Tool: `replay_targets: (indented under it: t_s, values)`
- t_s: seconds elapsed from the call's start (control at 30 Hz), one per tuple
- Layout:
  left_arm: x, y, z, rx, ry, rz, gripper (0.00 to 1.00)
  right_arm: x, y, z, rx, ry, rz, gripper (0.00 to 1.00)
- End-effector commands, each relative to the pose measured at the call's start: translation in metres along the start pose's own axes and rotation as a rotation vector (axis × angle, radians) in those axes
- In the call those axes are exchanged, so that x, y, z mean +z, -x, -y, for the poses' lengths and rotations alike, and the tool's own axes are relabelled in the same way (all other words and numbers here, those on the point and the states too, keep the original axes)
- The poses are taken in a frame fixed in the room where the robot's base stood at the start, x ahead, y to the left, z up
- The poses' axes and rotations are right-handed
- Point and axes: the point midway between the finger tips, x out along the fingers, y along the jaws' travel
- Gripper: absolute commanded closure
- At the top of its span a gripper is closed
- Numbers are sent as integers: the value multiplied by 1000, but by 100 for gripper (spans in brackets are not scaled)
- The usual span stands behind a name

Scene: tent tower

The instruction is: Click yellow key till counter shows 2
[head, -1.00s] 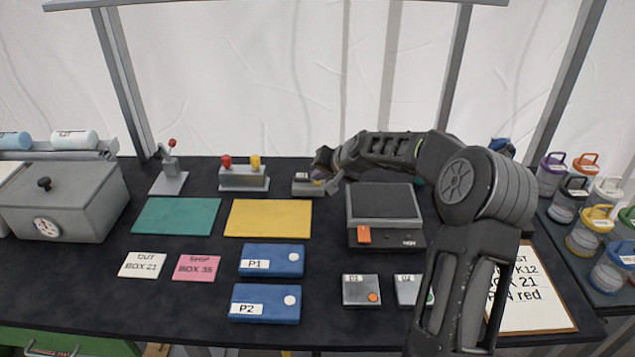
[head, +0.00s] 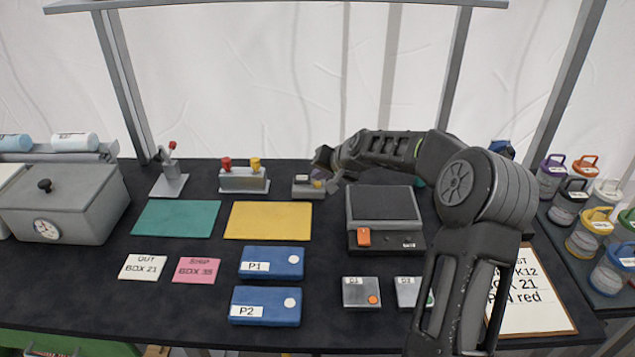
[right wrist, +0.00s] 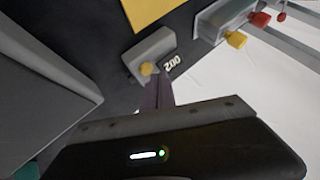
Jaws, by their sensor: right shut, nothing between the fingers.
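The counter device is a small grey box (head: 306,187) at the back of the table, partly hidden by my right gripper in the head view. In the right wrist view, its yellow key (right wrist: 147,68) sticks out of the box (right wrist: 152,52). The counter display (right wrist: 172,63) beside it appears to read 002, seen rotated. My right gripper (head: 317,176) is shut and empty at the device. Its purple fingertips (right wrist: 155,90) are close to the yellow key; whether they touch it is unclear. My left gripper is out of view.
A grey box with red and yellow knobs (head: 243,180) stands left of the device. A grey scale-like unit with an orange switch (head: 384,212) lies under my right arm. A yellow mat (head: 268,220) and a green mat (head: 176,218) lie in front. Jars stand at far right.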

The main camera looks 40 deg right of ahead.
Motion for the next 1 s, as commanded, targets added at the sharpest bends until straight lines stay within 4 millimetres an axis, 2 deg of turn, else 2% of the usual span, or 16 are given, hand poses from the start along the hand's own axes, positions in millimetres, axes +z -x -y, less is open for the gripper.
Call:
replay_targets:
  t_s: [0.53,1.0]
  values:
    - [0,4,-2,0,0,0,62,-5,7,4,0,0,-2,100]
    - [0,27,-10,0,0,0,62,-27,36,26,0,1,-2,100]
